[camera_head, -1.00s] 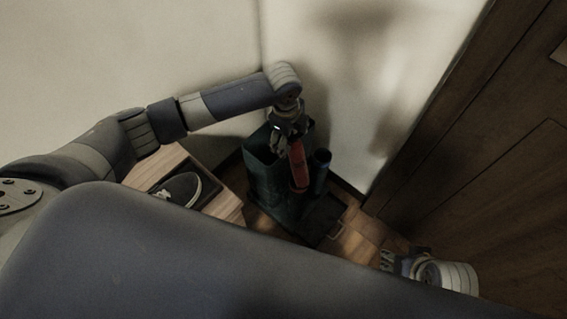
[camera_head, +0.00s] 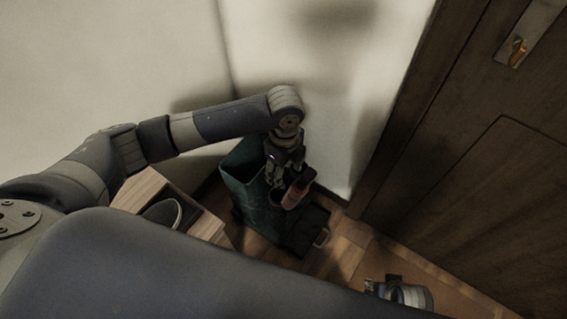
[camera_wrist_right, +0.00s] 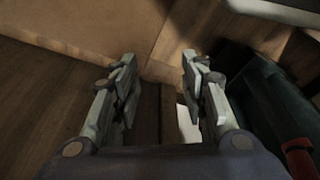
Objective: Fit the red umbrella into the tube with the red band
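The red umbrella (camera_head: 296,194) is held by my left gripper (camera_head: 284,177), at the right side of the dark green stand (camera_head: 246,185). It looks short from above, and its lower end is hidden. A dark round tube rim (camera_head: 276,198) shows beside it; I cannot tell whether the umbrella is inside a tube. No red band can be told apart in the head view. In the right wrist view a red cylindrical piece (camera_wrist_right: 299,158) shows beside the stand; I cannot tell whether it is umbrella or band. My right gripper (camera_wrist_right: 160,85) is open and empty, low near the door.
A wooden shoe bench (camera_head: 145,190) with a dark shoe (camera_head: 165,213) stands left of the stand. White walls meet behind it. A brown door (camera_head: 470,150) is at the right. Some wooden floor (camera_head: 345,245) is clear between stand and door.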

